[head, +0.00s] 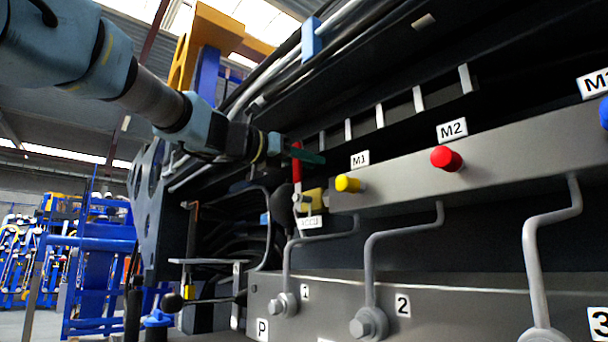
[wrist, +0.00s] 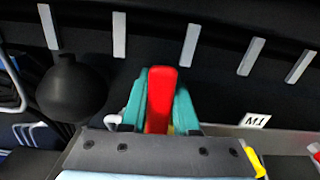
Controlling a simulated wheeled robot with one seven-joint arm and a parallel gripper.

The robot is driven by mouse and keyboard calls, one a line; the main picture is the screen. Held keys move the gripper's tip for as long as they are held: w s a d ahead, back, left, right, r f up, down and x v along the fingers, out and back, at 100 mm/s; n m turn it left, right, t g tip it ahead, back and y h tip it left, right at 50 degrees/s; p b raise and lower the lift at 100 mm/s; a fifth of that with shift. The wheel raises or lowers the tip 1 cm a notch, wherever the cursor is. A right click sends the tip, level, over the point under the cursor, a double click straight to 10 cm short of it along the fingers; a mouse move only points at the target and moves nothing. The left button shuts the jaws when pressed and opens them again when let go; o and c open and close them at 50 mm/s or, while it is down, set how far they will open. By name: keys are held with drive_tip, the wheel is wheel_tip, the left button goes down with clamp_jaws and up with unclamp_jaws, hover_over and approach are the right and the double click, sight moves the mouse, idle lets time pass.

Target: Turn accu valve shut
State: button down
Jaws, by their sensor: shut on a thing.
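The accu valve has a red lever handle (head: 297,163) that stands upright above a yellow valve body (head: 313,199), left of the M1 label in the head view. A small label, partly covered, hangs below it. My gripper (head: 308,156) reaches in from the upper left, with its green fingers at the top part of the handle. In the wrist view the red handle (wrist: 160,97) lies between the two teal fingers of my gripper (wrist: 159,100), which are closed on it. The valve body is mostly hidden there behind the gripper.
A grey manifold with a yellow knob (head: 348,184) and a red knob (head: 446,159) extends to the right. Bent grey pipes (head: 372,262) run below it. A black round accumulator (wrist: 72,88) sits left of the handle in the wrist view. Hoses run above.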

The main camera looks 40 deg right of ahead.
drive_tip(key=shift+s+m, duration=0.3)
drive_tip(key=shift+m, duration=0.1)
drive_tip(key=c, duration=0.7)
unclamp_jaws()
drive_tip(key=shift+o, duration=0.2)
drive_tip(key=shift+a, duration=0.1)
drive_tip(key=a+b, duration=0.2)
drive_tip(key=a, duration=0.8)
drive_tip(key=shift+w+a, duration=0.25)
drive_tip(key=shift+a, duration=0.1)
